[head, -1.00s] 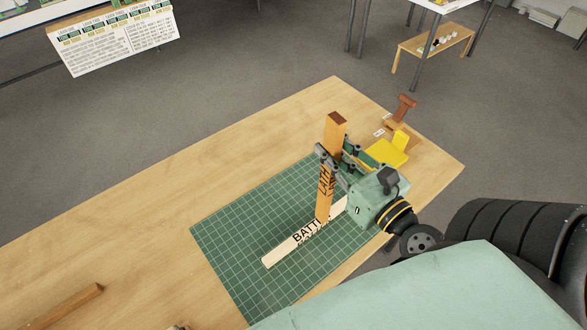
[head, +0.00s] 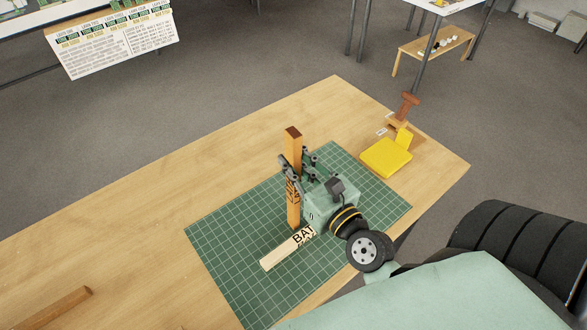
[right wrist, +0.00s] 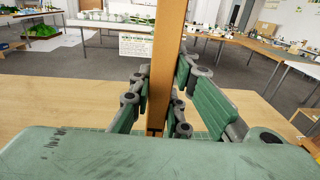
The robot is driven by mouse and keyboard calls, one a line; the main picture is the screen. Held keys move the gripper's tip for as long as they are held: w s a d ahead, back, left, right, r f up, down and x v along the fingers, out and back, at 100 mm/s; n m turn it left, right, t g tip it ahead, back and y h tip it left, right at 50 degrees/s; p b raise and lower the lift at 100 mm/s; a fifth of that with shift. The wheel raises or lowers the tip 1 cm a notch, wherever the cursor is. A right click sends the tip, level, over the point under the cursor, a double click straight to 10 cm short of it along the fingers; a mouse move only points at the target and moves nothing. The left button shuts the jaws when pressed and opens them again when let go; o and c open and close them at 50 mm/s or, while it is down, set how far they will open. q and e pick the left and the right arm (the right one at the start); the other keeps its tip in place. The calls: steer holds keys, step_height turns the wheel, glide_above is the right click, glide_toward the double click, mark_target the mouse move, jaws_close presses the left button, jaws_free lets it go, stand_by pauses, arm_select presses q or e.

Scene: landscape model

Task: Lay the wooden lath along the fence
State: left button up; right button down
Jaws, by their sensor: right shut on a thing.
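An orange-brown wooden lath (head: 293,148), with dark lettering on its side, stands upright in the head view. My right gripper (head: 298,165) is shut on it around its middle. In the right wrist view the lath (right wrist: 168,60) runs vertically between the green fingers (right wrist: 160,95). Its lower end is close to the mat; I cannot tell whether it touches. A pale batten (head: 275,256) printed "BAT" lies flat on the green cutting mat (head: 235,265), partly hidden by my right gripper. I cannot tell which thing is the fence. My left gripper is out of view.
The mat lies on a light wooden table (head: 130,215). A yellow block-like piece (head: 385,157) and a brown handled tool (head: 405,108) are at the table's far right corner. A brown stick (head: 55,308) lies at the lower left. The table left of the mat is mostly clear.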

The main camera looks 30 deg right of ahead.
steer(key=shift+r, duration=0.1)
steer(key=c, duration=1.7)
jaws_free()
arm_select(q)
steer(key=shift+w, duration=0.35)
arm_select(e)
steer(key=shift+o, duration=0.2)
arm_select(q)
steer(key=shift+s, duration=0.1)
